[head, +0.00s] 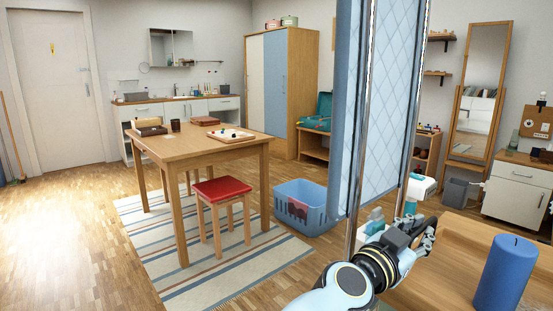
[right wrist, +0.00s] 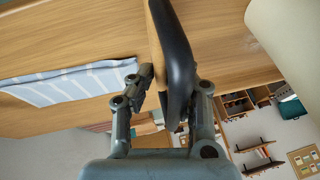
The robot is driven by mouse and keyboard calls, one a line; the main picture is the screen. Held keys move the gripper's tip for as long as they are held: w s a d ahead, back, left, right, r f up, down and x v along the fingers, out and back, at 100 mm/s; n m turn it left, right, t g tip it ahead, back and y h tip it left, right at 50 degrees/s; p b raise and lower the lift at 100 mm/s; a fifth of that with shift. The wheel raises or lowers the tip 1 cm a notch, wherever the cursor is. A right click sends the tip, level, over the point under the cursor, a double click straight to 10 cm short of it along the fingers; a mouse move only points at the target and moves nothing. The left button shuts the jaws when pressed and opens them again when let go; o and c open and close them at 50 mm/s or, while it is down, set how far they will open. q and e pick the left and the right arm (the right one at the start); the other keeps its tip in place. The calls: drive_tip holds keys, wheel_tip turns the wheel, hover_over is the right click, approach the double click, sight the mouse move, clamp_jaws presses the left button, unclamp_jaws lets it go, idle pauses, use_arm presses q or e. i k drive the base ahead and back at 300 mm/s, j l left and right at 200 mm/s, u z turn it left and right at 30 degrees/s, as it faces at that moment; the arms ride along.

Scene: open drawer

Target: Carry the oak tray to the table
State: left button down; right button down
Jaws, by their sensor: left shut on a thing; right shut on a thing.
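In the head view my left gripper (head: 430,236) is at the lower right, shut at the far left edge of a broad oak-coloured surface (head: 440,275). Its fingertips hide what they hold, likely the oak tray's side. In the right wrist view my right gripper (right wrist: 165,105) is shut on a thin upright wooden edge with a black grip, which looks like the oak tray (right wrist: 154,45). Most of the tray is out of sight there. The table (head: 210,152) stands left of centre in the head view, well away from both grippers.
A blue candle (head: 505,273) stands on the oak-coloured surface. A quilted blue panel (head: 385,110) stands behind my left gripper. A red-topped stool (head: 222,190) and blue basket (head: 305,212) are near the table. A small tray (head: 232,136) and other items occupy the tabletop. Floor at left is clear.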

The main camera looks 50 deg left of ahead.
sight(188, 147)
drive_tip(key=z, duration=2.1)
drive_tip(key=k+j+z, duration=0.1)
drive_tip(key=z, duration=0.35)
drive_tip(key=k+z, duration=0.25)
drive_tip(key=z, duration=0.2)
drive_tip(key=k+z, duration=0.3)
drive_tip(key=k, duration=0.3)
drive_tip(key=k+l+z, duration=0.25)
drive_tip(key=k, duration=0.35)
drive_tip(key=k+j+z, duration=0.2)
drive_tip(key=k+z, duration=0.55)
drive_tip(key=z, duration=0.15)
drive_tip(key=k+z, duration=0.4)
drive_tip(key=k+j+z, duration=0.1)
drive_tip(key=k+z, duration=0.25)
drive_tip(key=k, duration=0.25)
drive_tip(key=k+z, duration=0.4)
drive_tip(key=k, duration=0.2)
drive_tip(key=k+z, duration=0.15)
drive_tip(key=k, duration=0.25)
drive_tip(key=k+l+z, duration=0.1)
drive_tip(key=k, duration=0.3)
drive_tip(key=l+z, duration=0.1)
drive_tip(key=z, duration=1.25)
